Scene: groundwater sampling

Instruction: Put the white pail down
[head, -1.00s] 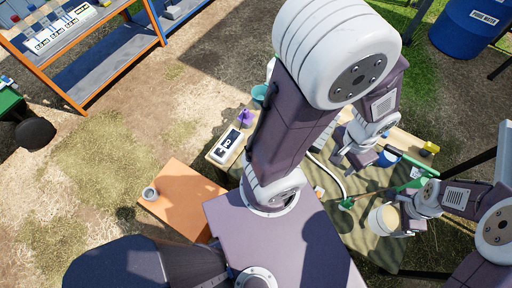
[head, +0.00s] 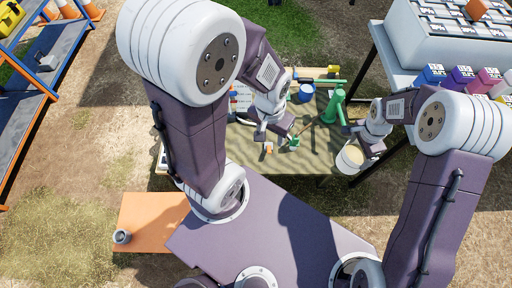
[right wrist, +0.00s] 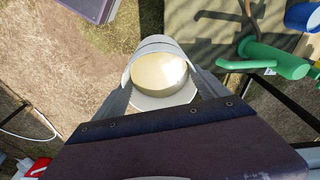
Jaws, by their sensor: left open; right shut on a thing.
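The white pail (head: 349,159) hangs at the right edge of the table in the head view, with pale tan contents showing at its top. My right gripper (head: 366,149) is shut on it. In the right wrist view the pail (right wrist: 138,101) sits between the two fingers of my right gripper (right wrist: 160,78), beside the table edge with ground showing around it. My left gripper (head: 262,134) is open over the table, left of the pail, and appears empty. The pail's underside is hidden.
The cloth-covered table (head: 235,145) carries a green hand pump (head: 333,106) and a blue bucket (head: 306,92). An orange board (head: 150,215) holds a grey cup (head: 122,237). Shelves stand far left.

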